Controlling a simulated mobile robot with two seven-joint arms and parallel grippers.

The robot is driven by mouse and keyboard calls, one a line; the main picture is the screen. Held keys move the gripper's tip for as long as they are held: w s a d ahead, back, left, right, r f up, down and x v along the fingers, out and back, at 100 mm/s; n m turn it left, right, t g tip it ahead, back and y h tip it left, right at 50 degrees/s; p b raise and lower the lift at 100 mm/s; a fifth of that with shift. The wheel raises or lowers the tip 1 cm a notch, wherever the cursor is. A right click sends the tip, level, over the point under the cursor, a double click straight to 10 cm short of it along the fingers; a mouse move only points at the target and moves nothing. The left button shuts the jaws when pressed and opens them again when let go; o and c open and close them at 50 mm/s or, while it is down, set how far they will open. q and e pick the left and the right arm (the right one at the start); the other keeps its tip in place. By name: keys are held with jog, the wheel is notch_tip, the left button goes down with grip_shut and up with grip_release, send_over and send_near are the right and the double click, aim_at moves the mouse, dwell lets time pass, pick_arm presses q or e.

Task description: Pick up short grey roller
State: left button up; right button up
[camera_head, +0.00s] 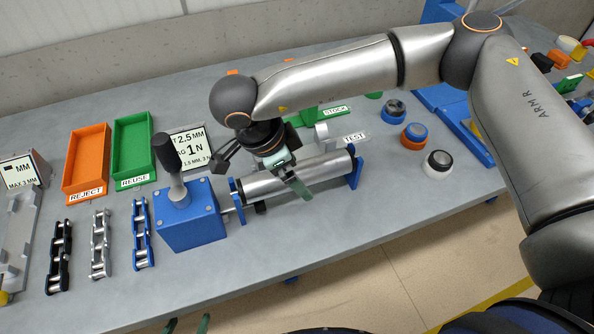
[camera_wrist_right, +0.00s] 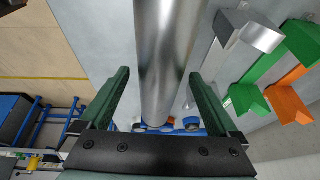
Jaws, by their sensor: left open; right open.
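A shiny grey roller (camera_head: 262,182) lies level between the blue end supports of a stand, beside a blue block with a black-knobbed lever (camera_head: 190,225). It is the only large roller I see clearly. My right gripper (camera_head: 297,188) is over the roller's middle, with one green finger showing on the near side. In the right wrist view the roller (camera_wrist_right: 165,50) runs between the two open fingers; I cannot tell whether either touches it. My left gripper (camera_head: 187,325) shows only as two separated green fingertips at the bottom edge, away from the roller.
Behind the roller are a grey holder marked TEST (camera_head: 350,137) and a green one marked STOCK (camera_head: 305,116). Orange (camera_head: 87,160) and green (camera_head: 132,150) trays and several chain pieces lie left. Round knobs (camera_head: 438,163) stand right. The front table edge is clear.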

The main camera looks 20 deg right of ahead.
grip_shut()
dwell(0.7)
